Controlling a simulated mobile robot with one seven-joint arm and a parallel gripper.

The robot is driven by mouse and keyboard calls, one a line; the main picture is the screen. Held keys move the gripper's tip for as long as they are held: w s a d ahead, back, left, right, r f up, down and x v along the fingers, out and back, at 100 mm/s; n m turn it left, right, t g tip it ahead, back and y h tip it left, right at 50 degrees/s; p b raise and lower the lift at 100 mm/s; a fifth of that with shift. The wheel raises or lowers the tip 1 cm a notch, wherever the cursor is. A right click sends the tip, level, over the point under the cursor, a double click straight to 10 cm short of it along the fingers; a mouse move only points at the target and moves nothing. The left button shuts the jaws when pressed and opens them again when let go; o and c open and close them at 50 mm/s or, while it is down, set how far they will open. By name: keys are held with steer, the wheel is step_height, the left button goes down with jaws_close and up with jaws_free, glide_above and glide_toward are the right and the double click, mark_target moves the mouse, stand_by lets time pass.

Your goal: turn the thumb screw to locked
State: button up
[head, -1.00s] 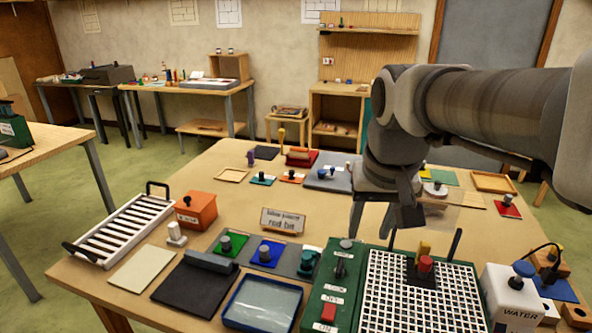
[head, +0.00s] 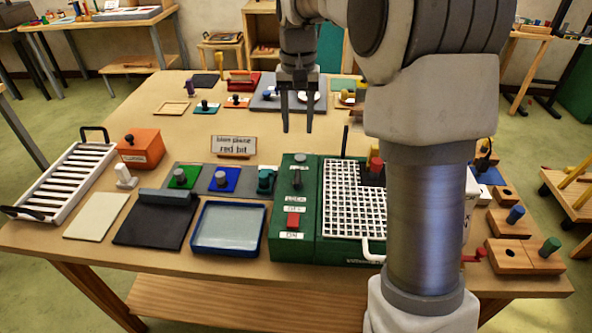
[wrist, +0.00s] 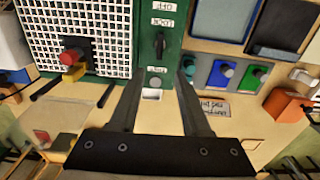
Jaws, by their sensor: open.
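A small black thumb screw (head: 297,177) stands on the left strip of the green machine (head: 279,230), between a LOCK label (head: 295,197) and a pale grey knob (head: 299,157). In the wrist view the thumb screw (wrist: 160,42) looks narrow and runs roughly along the strip. The LOCK label (wrist: 162,22) is on one side of it and a small unreadable label (wrist: 155,70) on the other. Which way it is set, I cannot tell for sure. My gripper (head: 297,128) is open and empty, pointing down, above and behind the machine, apart from the screw.
A red switch (head: 292,219) sits lower on the strip. A white grid (head: 345,215) with a red knob (head: 376,163) and an upright black rod (head: 345,141) lies to the right. A sign (head: 233,146) and stamp pads stand left. My arm hides the machine's right part.

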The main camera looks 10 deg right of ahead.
mark_target(298, 176)
step_height(298, 176, down, 15)
steer(key=shift+f, duration=0.1)
steer(key=shift+c, duration=0.3)
jaws_close()
